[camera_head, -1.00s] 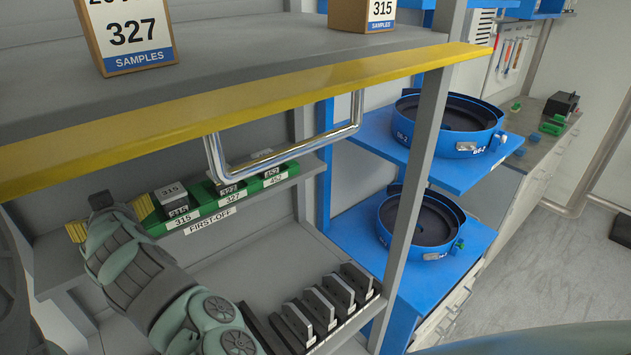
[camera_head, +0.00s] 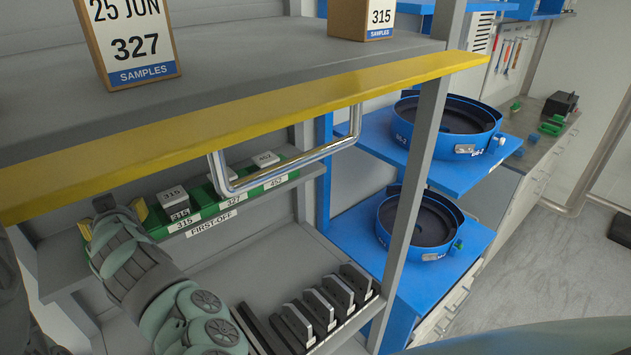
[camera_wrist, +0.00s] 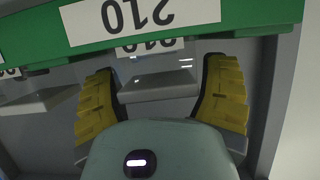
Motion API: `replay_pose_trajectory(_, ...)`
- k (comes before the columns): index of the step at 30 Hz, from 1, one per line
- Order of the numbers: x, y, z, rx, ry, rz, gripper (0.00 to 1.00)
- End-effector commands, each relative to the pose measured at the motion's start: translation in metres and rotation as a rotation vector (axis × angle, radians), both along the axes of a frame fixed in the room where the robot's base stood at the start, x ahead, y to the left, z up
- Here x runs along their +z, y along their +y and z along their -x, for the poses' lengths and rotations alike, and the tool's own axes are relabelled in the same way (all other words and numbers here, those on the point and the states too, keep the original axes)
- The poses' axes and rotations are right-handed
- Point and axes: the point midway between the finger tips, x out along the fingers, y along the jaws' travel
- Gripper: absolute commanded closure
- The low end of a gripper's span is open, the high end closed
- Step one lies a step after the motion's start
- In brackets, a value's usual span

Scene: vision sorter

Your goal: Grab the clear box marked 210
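The clear box marked 210 (camera_wrist: 158,86) shows in the wrist view as a grey see-through block with a white 210 label, upside down in that picture. It sits behind the green rack edge (camera_wrist: 283,13), which carries a larger 210 label (camera_wrist: 145,14). My gripper (camera_wrist: 160,100) is open, with one yellow finger on each side of the box. Gaps show between the fingers and the box, and I see no clear contact. In the head view my gripper (camera_head: 113,216) is at the left end of the green rack (camera_head: 205,209); the 210 box is hidden there.
Boxes marked 315 (camera_head: 174,197) and 452 (camera_head: 265,159) sit in the rack to the right. A metal handle (camera_head: 290,169) and a yellow-edged shelf (camera_head: 250,106) hang above and in front. Dark upright plates (camera_head: 322,308) stand below.

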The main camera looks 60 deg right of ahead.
Motion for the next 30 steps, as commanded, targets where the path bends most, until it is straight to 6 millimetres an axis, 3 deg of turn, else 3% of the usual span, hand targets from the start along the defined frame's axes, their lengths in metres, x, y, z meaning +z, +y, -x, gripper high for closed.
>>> replay_pose_trajectory(1, 0.000, 0.000, 0.000, 0.000, -0.001, 0.000, 0.37)
replay_pose_trajectory(13, 0.001, 0.000, 0.000, 0.000, -0.001, 0.000, 0.77)
replay_pose_trajectory(23, 0.005, 0.000, 0.000, -0.001, -0.001, 0.000, 0.77)
replay_pose_trajectory(30, 0.029, -0.001, 0.000, -0.003, -0.002, 0.000, 0.77)
